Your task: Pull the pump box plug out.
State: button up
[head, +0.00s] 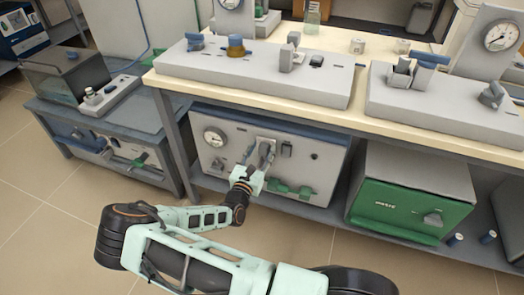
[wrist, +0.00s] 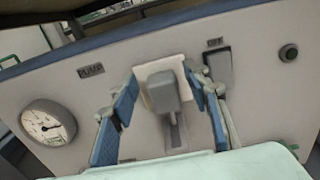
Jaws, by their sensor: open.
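The pump box (head: 215,160) is a pale box on the lower shelf of the long bench, with a round gauge on its front. In the wrist view its front panel (wrist: 255,115) carries the label "PUMP". The grey plug (wrist: 167,92) sits against a light square plate, with a grey cord or stem below it. My gripper (head: 260,158) is in front of the panel and open. In the wrist view its blue-padded fingers (wrist: 162,88) stand on the left and right of the plug, with gaps visible. In the head view the gripper largely hides the plug.
Right of the plug are a grey switch (wrist: 218,66) and a dark round knob (wrist: 289,53). Green fittings (head: 290,190) stick out low on the box. A green-fronted box (head: 405,210) stands to the right. The bench top (head: 165,85) overhangs the shelf.

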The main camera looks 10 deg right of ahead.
grip_shut()
dwell(0.3)
jog(key=p+v, duration=0.2)
jog(key=v, duration=0.1)
jog(key=shift+s+a+r, duration=0.1)
jog(key=shift+s+a, duration=0.05)
jog(key=shift+s, duration=0.25)
grip_release()
jog(key=shift+a, duration=0.1)
jog(key=v, duration=1.2)
